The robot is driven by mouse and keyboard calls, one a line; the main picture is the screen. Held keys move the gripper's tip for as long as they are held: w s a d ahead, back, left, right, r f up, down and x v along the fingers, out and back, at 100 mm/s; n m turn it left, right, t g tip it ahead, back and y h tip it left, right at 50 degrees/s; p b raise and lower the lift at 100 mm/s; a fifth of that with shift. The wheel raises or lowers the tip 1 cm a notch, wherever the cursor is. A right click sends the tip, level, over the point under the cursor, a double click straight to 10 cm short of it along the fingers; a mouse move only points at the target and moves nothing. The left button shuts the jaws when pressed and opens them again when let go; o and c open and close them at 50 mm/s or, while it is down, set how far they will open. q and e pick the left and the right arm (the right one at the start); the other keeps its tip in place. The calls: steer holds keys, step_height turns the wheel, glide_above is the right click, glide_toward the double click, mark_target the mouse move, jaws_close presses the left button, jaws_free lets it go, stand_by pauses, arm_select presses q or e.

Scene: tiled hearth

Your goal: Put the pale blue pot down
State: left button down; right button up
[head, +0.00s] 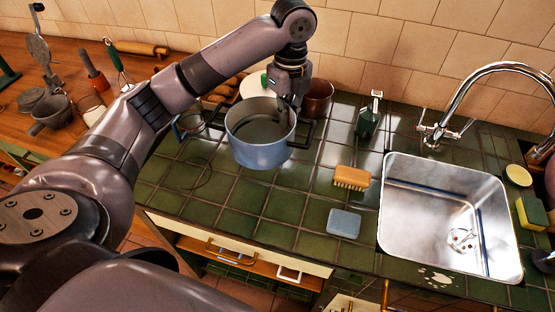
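The pale blue pot (258,153) is upright over the green tiled counter, left of the sink, with a dark handle on each side. My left gripper (287,98) reaches down from above to the pot's far right rim and appears shut on it. The fingertips are partly hidden against the rim. I cannot tell whether the pot's base touches the tiles or hangs a little above them. My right gripper is not in view.
A copper-brown pot (318,99) stands close behind the pale blue pot. Tiles in front of the pot (240,205) are clear.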

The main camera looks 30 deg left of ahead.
arm_select(q)
step_height(320, 180, down, 13)
steer(key=shift+p, duration=0.75)
steer(key=shift+f, duration=1.95)
steer(key=c, duration=2.3)
jaws_free()
steer(key=shift+f, duration=0.15)
steer(key=o, duration=0.5)
step_height(320, 180, up, 12)
steer(key=b, duration=0.1)
steer(key=shift+b, duration=0.3)
